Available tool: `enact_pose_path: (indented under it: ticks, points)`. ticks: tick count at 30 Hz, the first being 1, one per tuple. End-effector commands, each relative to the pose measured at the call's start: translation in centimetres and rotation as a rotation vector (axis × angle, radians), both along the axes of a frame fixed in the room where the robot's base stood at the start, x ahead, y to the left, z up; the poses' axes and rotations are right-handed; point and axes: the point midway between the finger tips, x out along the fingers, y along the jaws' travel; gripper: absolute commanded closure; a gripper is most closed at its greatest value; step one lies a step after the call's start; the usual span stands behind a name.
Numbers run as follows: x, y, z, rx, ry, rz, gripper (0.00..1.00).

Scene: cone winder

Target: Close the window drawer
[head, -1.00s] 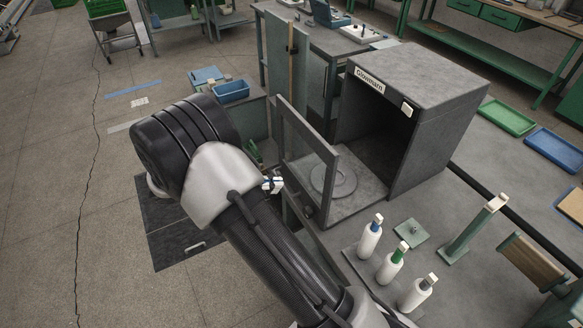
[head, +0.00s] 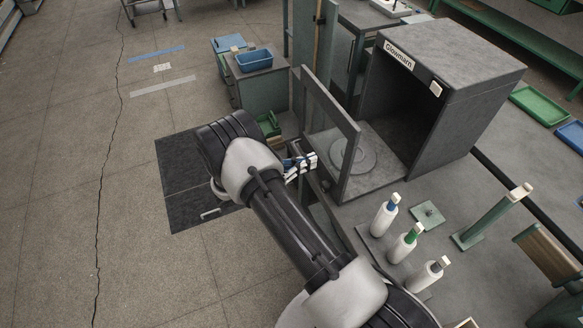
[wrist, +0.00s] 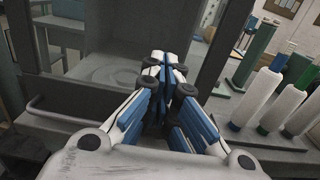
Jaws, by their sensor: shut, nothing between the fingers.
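The window drawer (head: 355,133) stands pulled out of the grey box marked Glowmarn (head: 455,62). Its upright dark frame is apart from the box's open front, and a round disc (head: 355,158) lies on its floor between them. My gripper (head: 308,162) is outside the frame, on the side away from the box. In the wrist view my gripper (wrist: 166,68) is shut and empty, pointing at the frame near its right post (wrist: 222,45). A bar handle (wrist: 75,122) runs along the drawer's lower front, left of the fingers. Contact with the frame cannot be told.
Several bottles with coloured necks, one of them green (head: 405,243), stand on the bench right of the drawer. A green stand (head: 490,215) is farther right. A blue bin (head: 254,61) sits on a cabinet behind. Floor is open at left.

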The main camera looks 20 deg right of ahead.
Motion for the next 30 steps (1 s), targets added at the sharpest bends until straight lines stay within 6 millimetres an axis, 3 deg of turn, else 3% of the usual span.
enact_pose_path:
  ticks: [3,7,24,30]
  points:
    - [0.0,-2.3,0.0,0.001,-0.001,-0.004,1.0]
    - [0.1,-3.8,0.0,0.001,-0.001,-0.003,1.0]
    - [0.1,-4.8,0.0,0.001,-0.001,-0.001,1.0]
    - [0.1,-7.0,-0.1,0.001,0.0,-0.005,1.0]
